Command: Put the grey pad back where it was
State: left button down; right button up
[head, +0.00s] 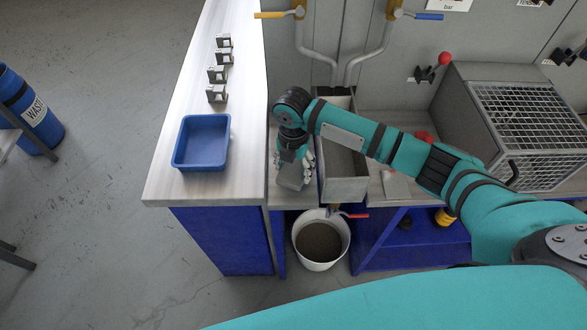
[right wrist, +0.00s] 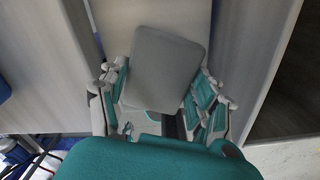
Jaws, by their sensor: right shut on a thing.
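The grey pad (head: 291,177) is a small flat block with rounded corners. My right gripper (head: 295,165) is shut on it, pointing down over the narrow grey ledge (head: 278,198) between the white counter and the metal trough. In the right wrist view the pad (right wrist: 166,62) sits between the two fingers (right wrist: 165,100) and looks slightly tilted. I cannot tell whether it touches the ledge. My left gripper is not in view.
The white counter (head: 213,28) holds a blue tray (head: 178,160) and several small metal blocks (head: 216,93). The open metal trough (head: 346,190) stands right of the gripper, with a white bucket (head: 300,252) below. A caged box (head: 480,120) is at right.

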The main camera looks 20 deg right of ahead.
aim_at(293, 170)
jog(key=shift+f, duration=0.85)
jog(key=shift+f, duration=0.1)
jog(key=o, duration=1.1)
jog(key=shift+f, duration=0.1)
jog(key=shift+r, duration=0.2)
notch_tip(293, 170, up, 12)
jog(key=shift+b, duration=0.8)
jog(key=shift+a, duration=0.1)
